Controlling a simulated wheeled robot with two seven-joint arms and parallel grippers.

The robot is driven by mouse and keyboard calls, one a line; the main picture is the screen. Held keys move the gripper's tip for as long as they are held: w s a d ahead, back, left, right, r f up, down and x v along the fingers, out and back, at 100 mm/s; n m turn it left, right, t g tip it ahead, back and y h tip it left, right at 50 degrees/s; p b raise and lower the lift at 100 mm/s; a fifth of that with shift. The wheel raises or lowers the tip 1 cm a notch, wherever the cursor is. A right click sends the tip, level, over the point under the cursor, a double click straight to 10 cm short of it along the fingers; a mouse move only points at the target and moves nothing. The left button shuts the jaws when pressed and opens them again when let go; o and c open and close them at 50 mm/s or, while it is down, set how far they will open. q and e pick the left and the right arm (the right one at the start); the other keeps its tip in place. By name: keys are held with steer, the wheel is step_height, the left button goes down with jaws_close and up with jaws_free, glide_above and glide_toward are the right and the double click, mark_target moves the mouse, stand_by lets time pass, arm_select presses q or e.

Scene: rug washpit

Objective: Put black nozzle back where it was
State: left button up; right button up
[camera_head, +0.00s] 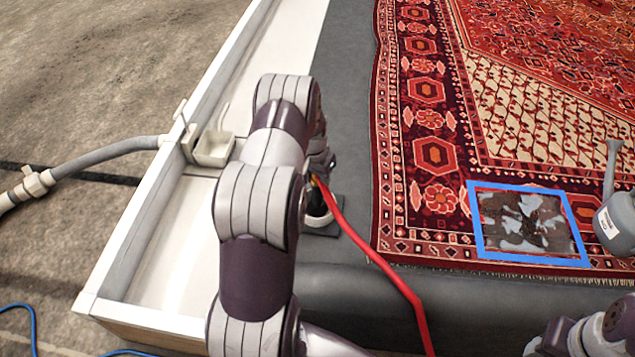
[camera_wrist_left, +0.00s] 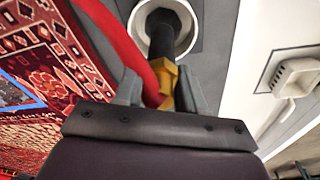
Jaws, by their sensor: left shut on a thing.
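The black nozzle (camera_wrist_left: 162,38) has a brass fitting (camera_wrist_left: 168,78) and a red hose (camera_head: 392,272) at its rear. My left gripper (camera_wrist_left: 160,88) is shut on the nozzle near the brass fitting. The nozzle's front end is over or inside a round white holder (camera_wrist_left: 194,22); I cannot tell how deep. The holder also shows in the head view (camera_head: 318,220), partly behind my left arm, which hides most of the gripper and nozzle there. My right arm shows at the lower right of the head view, but its gripper is out of view.
A patterned red rug (camera_head: 425,150) lies to the right on the dark floor, with a blue frame (camera_head: 476,222) around a stained patch. A grey container (camera_head: 618,225) stands beside it. A white trough (camera_head: 150,262) with a small square cup (camera_head: 213,149) runs along the left.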

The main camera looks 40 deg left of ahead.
arm_select(q)
steer(key=shift+f, duration=0.3)
steer(key=o, duration=1.1)
steer(key=shift+c, duration=0.2)
step_height(320, 180, up, 12)
steer(key=s+p, duration=0.2)
steer(key=p, duration=0.3)
steer(key=s+d+r+m, duration=0.1)
steer(key=s+d+r, duration=0.3)
steer(key=d, duration=0.5)
steer(key=s+d+r, duration=0.4)
steer(key=d+r, duration=0.1)
steer(key=d, duration=0.4)
steer(key=s+d, duration=0.4)
steer(key=s, duration=0.4)
steer(key=shift+s+d+r, duration=0.15)
steer(key=shift+s+r, duration=0.2)
